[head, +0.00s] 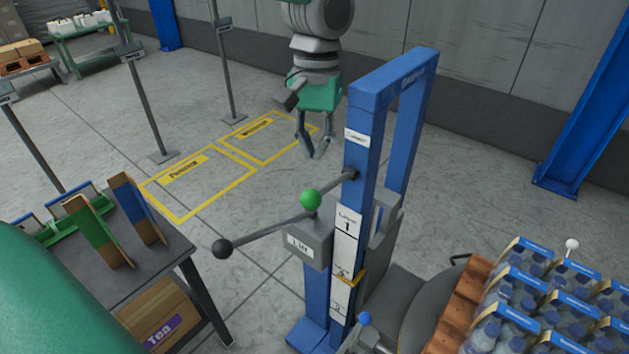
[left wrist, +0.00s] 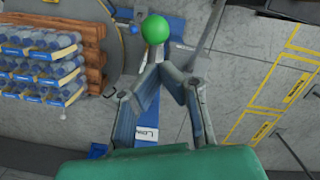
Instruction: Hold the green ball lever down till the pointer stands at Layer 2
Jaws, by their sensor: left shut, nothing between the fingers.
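The green ball (head: 311,200) tops a grey lever that slants from the blue column (head: 362,160). My left gripper (head: 316,154) hangs above and behind the ball in the head view, shut and empty. In the left wrist view the green ball (left wrist: 155,29) shows just beyond my shut fingertips (left wrist: 161,70); I cannot tell if they touch. The scale (head: 347,225) on the column reads Layer 1 at top, with lower plates under it. An orange pointer (head: 351,281) stands near the plate that seems to read 2. My right gripper is not in view.
A black ball lever (head: 222,248) reaches left from the grey Lift box (head: 308,243). Bottle packs (head: 515,285) stand on a brown pallet at right. A dark table (head: 150,265) stands at left. Yellow floor markings (head: 215,170) lie on open floor behind.

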